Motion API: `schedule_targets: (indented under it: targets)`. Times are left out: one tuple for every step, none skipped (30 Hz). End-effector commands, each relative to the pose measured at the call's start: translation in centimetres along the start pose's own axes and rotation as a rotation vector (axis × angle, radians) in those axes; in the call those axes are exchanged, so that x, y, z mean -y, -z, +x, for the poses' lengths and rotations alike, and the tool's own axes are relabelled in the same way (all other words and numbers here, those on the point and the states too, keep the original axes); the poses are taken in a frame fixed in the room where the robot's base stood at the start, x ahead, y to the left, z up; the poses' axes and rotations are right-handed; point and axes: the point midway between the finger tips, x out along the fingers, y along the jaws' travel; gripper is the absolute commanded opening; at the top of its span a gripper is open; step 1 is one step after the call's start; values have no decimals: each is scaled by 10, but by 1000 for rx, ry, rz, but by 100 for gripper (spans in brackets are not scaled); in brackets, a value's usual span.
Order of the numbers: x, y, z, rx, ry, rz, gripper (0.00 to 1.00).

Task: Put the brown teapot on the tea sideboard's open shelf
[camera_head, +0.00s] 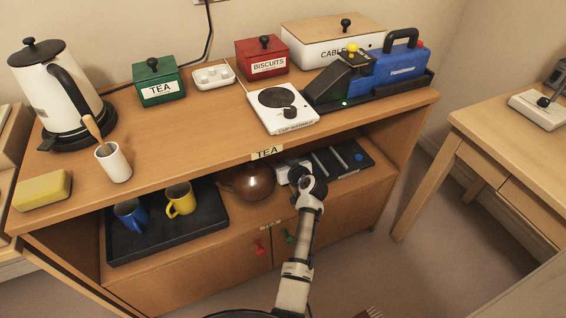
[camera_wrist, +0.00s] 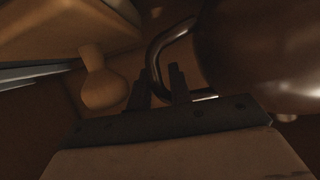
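The brown teapot (camera_head: 252,183) is round and glossy. In the head view it stands on the open shelf (camera_head: 190,238) of the tea sideboard (camera_head: 185,150), under the TEA label, right of a black tray. My gripper (camera_head: 308,190) is at the shelf's front, right of the teapot; its fingers are hard to make out there. In the wrist view the teapot's body (camera_wrist: 265,45) fills the upper right, and its dark looped handle (camera_wrist: 157,48) passes between the fingertips of my gripper (camera_wrist: 160,82). The fingers look apart, with a gap beside the handle. The teapot's underside is hidden in the wrist view.
The black tray (camera_head: 150,243) holds a blue mug (camera_head: 130,215) and a yellow mug (camera_head: 181,199). A dark tray (camera_head: 350,155) with small items lies right on the shelf. A kettle (camera_head: 50,85), boxes and a cup warmer (camera_head: 283,108) stand on top.

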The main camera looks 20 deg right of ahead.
Motion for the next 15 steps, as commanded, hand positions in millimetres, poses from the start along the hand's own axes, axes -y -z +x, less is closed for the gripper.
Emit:
schedule_targets:
  targets:
    - [0, 0, 0, 0, 0, 0, 27]
    - [0, 0, 0, 0, 0, 0, 31]
    - [0, 0, 0, 0, 0, 0, 33]
    - [0, 1, 0, 0, 0, 0, 33]
    - [0, 1, 0, 0, 0, 0, 33]
    - [0, 1, 0, 0, 0, 0, 33]
    - [0, 1, 0, 0, 0, 0, 33]
    - [0, 1, 0, 0, 0, 0, 33]
    - [0, 1, 0, 0, 0, 0, 33]
    - [0, 1, 0, 0, 0, 0, 33]
    - [0, 1, 0, 0, 0, 0, 33]
    - [0, 3, -1, 0, 0, 0, 33]
    - [0, 4, -2, 0, 0, 0, 33]
    - [0, 2, -4, 0, -1, 0, 33]
    - [0, 2, -8, -1, -1, 1, 33]
